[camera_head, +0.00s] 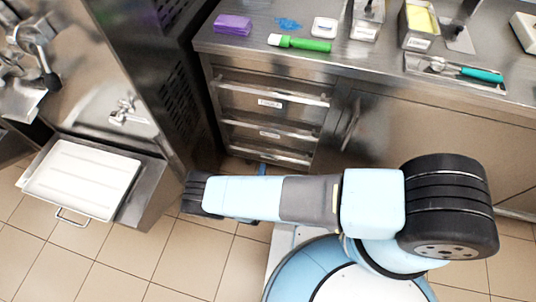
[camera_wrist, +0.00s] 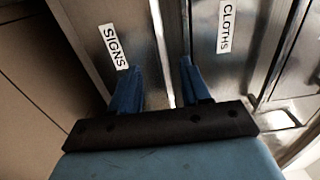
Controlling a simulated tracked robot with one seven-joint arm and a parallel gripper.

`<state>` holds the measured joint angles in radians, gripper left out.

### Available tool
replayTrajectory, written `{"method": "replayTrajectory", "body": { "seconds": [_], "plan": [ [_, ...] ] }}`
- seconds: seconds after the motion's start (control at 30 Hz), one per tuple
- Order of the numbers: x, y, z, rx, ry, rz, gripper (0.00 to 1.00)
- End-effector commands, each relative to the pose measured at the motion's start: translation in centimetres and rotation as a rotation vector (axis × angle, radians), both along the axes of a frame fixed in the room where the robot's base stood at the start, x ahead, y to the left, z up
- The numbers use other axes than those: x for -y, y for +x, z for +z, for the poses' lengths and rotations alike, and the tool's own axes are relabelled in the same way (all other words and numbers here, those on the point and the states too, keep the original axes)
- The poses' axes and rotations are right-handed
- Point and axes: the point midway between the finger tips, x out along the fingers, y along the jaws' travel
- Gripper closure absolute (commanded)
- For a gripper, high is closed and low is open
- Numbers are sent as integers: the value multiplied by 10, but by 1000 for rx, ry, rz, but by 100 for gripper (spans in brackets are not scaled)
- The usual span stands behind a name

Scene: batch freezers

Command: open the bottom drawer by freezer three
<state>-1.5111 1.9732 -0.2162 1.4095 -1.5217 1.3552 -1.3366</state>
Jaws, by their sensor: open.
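The steel drawer unit stands under the counter in the head view, with several drawers stacked and all looking shut. The bottom drawer (camera_head: 284,156) is lowest, just above the floor and partly hidden behind my arm. In the wrist view a drawer front labelled SIGNS (camera_wrist: 88,40) is at left and one labelled CLOTHS (camera_wrist: 225,60) at right. A bright handle bar (camera_wrist: 158,35) runs between them. My gripper (camera_wrist: 160,78) is open, its blue fingers on either side of the bar's line; I cannot tell whether they touch it. In the head view a blue finger (camera_head: 262,169) shows low before the drawers.
A freezer (camera_head: 105,70) with a white tray (camera_head: 84,180) on its shelf stands at left. Tiled floor (camera_head: 110,255) is clear at lower left.

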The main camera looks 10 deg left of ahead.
Motion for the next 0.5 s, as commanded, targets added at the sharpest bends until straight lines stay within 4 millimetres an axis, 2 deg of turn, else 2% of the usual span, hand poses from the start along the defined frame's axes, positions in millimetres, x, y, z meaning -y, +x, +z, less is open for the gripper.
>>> {"method": "replayTrajectory", "body": {
  "seconds": [0.3, 0.5],
  "plan": [
    [8, 59, 0, 0, 1, -8, 53],
    [8, 84, 0, 0, 2, -6, 53]
  ]
}}
